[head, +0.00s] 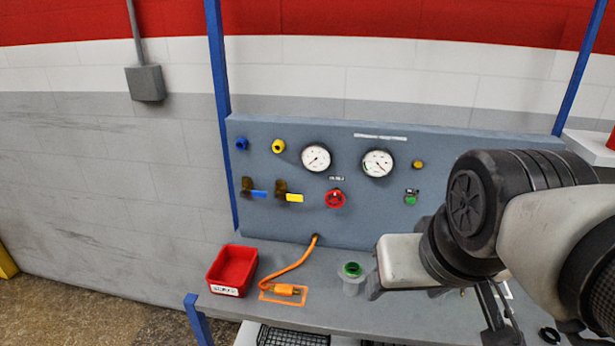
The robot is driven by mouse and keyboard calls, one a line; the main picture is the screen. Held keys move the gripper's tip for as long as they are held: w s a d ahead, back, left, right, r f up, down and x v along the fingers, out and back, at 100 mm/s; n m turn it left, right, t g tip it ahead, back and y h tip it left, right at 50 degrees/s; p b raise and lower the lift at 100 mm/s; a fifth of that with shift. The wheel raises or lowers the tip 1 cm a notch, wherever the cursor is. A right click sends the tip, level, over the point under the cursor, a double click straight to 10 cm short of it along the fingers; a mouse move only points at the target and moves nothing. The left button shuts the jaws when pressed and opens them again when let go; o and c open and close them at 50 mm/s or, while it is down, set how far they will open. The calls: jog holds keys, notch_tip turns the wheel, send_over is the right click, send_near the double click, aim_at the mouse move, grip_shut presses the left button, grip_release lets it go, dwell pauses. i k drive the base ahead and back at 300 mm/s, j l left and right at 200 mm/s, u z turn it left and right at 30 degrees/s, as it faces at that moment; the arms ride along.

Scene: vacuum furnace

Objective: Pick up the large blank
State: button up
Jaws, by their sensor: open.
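I cannot make out the large blank with certainty; my arm hides much of the bench's right side. My gripper (406,291) is open over the bench, its pale body above two dark fingers, with nothing seen between them. A pale round fitting with a green top (352,271) stands upright on the bench just left of the gripper, apart from it. A small black ring (549,335) lies at the front right, partly cut off by my arm.
A red bin (231,270) stands at the bench's left end. An orange hose (292,262) runs from the panel to an orange-outlined spot. The upright panel (260,208) carries gauges, valves and a red knob (335,198). Dark mesh baskets (292,336) sit below the front edge.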

aim_at(505, 316)
jog(key=z, duration=1.35)
jog(key=i+l+u, duration=0.25)
jog(key=i+l, duration=0.1)
jog(key=l, duration=0.05)
